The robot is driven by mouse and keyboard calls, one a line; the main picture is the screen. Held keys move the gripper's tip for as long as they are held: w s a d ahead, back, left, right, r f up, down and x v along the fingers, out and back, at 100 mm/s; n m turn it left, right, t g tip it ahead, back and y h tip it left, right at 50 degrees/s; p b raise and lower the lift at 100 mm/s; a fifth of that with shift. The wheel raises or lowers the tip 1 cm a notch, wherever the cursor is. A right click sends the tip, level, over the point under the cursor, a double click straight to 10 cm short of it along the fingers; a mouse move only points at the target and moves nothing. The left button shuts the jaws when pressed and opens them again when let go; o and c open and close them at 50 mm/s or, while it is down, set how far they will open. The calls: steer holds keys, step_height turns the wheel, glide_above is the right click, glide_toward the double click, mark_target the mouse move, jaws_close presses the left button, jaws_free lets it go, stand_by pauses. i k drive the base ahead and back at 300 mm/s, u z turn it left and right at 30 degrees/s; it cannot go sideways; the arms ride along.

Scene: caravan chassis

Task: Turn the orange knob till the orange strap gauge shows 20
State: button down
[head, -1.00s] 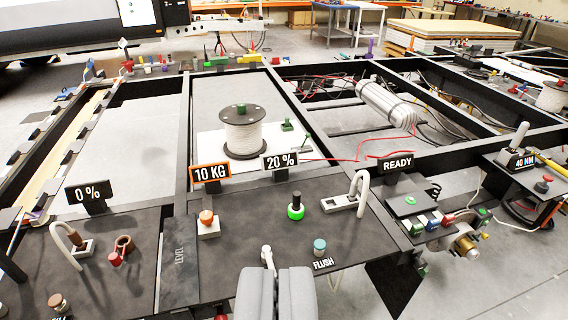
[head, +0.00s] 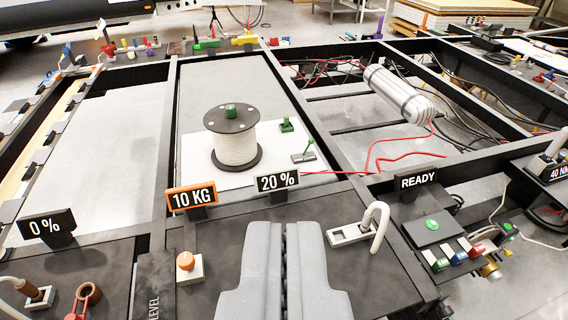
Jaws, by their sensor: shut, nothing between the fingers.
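The orange knob (head: 185,261) sits on a small white base on the dark panel, left of my gripper. The orange-framed gauge (head: 192,198) stands behind it and reads 10 KG. My gripper (head: 291,228) is shut and empty, its two grey fingers side by side over the panel. It is to the right of the orange knob and apart from it. The fingers hide part of the panel behind them.
Signs reading 20 % (head: 278,183), 0 % (head: 46,226) and READY (head: 418,180) stand along the panel edge. A curved white handle (head: 375,228) rises right of my gripper. A white spool (head: 234,140) stands behind the gauges.

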mark_target(186, 260)
steer(key=u, duration=0.2)
steer(key=i, duration=0.2)
steer(key=z, duration=1.9)
steer(key=k, duration=1.4)
steer(key=u, duration=1.25)
steer(key=i, duration=1)
